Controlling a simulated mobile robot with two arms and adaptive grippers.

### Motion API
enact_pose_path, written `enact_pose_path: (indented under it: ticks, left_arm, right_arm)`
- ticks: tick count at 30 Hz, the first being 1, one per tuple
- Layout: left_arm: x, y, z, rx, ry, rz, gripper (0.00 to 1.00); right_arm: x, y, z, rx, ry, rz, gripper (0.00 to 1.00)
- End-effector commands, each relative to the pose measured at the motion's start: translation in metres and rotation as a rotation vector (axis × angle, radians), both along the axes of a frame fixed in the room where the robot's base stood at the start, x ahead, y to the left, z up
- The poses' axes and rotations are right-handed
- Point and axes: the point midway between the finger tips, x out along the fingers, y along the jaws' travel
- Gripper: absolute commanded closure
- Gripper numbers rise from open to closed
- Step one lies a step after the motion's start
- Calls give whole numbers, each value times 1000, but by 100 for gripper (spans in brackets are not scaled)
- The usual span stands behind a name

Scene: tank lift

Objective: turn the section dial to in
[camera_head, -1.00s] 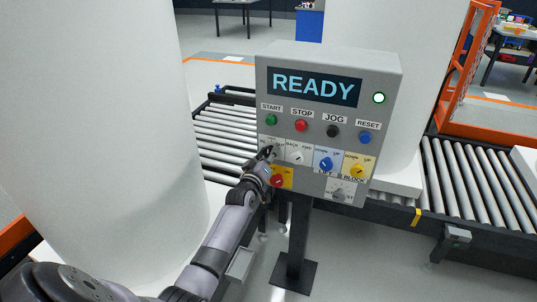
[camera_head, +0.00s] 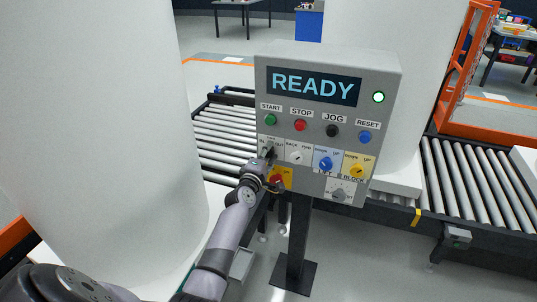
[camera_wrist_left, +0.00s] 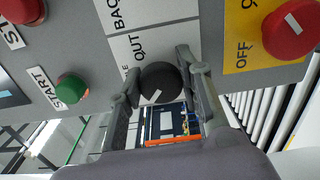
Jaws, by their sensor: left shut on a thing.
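The section dial (camera_wrist_left: 160,83) is a dark round knob on the grey control panel (camera_head: 375,75). My left gripper (camera_wrist_left: 157,66) is shut on it, one finger on each side. In the left wrist view the OUT label shows above the dial. The dial's pale mark shows on its lower left part, away from OUT. The IN label is hidden by a finger. My right gripper is not in view.
Beside the dial are a white knob (camera_head: 295,157) and a red knob (camera_head: 278,181) on yellow. A green START button (camera_head: 271,119) is above. The screen (camera_head: 314,86) reads READY. A large white cylinder (camera_head: 100,120) stands at left, and a roller conveyor (camera_head: 222,135) runs behind.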

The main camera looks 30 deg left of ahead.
Motion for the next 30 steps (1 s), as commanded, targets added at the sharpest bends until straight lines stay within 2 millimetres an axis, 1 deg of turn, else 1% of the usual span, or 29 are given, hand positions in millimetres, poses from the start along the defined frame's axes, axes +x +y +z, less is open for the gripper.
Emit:
enact_pose_path:
  ticks: [6, 12, 28, 29, 30]
  left_arm:
    - [0, 0, -1, -118, -26, 0, 95]
    - [0, 0, -1, -177, -41, 0, 95]
    - [0, 0, -1, -200, -45, 0, 95]
    - [0, 0, -1, -200, -45, 0, 66]
    - [0, 0, -1, -200, -45, 0, 64]
  right_arm:
    - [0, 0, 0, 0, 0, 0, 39]
    - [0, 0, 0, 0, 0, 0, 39]
    - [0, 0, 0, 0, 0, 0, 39]
    - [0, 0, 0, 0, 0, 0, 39]
    - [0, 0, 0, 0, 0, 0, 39]
